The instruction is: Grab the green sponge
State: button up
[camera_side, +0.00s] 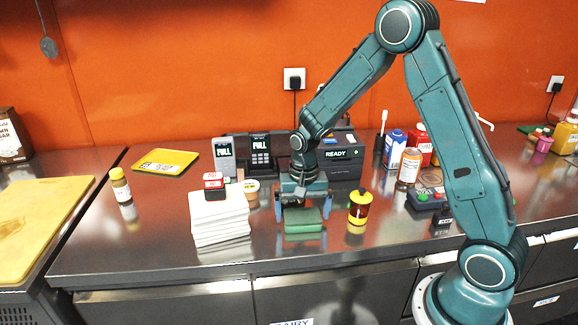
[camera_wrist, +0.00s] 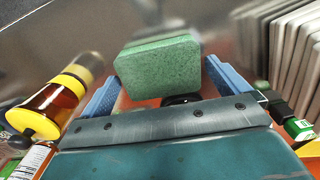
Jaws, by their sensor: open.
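The green sponge (camera_side: 303,219) lies on the steel counter below my gripper (camera_side: 301,208) in the side view. In the wrist view the green sponge (camera_wrist: 158,68) sits between the two blue fingers of my gripper (camera_wrist: 162,85), with a gap showing on its right side. The fingers are apart, one on each side of the sponge. I cannot tell whether the left finger touches it.
A yellow-and-red jar (camera_side: 359,207) stands just right. A black terminal (camera_side: 341,154) is behind. The front counter edge is close.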

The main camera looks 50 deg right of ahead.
aim_at(302, 215)
jog(key=c, duration=0.8)
jog(key=shift+r, duration=0.2)
notch_tip(302, 215, up, 20)
jog(key=shift+f, duration=0.15)
dwell(0.3)
dwell(0.5)
